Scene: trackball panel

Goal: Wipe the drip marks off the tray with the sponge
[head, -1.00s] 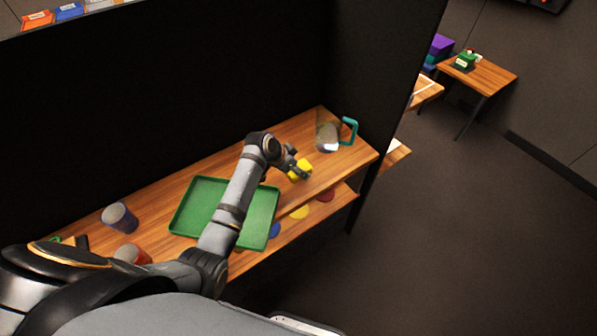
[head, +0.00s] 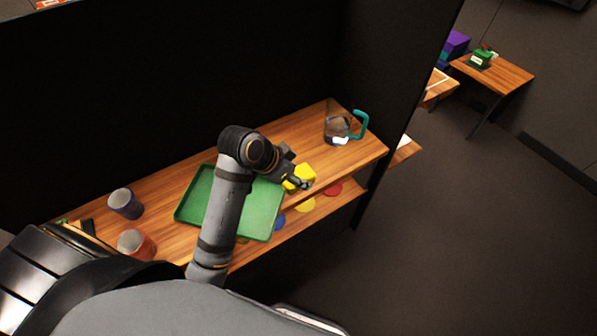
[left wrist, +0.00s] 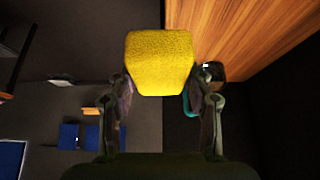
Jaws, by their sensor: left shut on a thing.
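The yellow sponge (head: 303,174) is held in my left gripper (head: 296,184), just right of the green tray and over the wooden shelf. The left wrist view shows the sponge (left wrist: 160,62) between the two fingers of that gripper (left wrist: 160,98), which are shut on it. The green tray (head: 262,212) lies on the shelf, partly covered by my left arm. I cannot make out drip marks on the part of the tray that shows. My right gripper is not in view.
A clear pitcher with a teal handle (head: 362,124) stands at the shelf's right end. A blue-grey cup (head: 125,204) and an orange cup (head: 135,243) stand left of the tray. Coloured discs, including a red one (head: 333,189), lie on the lower shelf. A dark panel closes the back.

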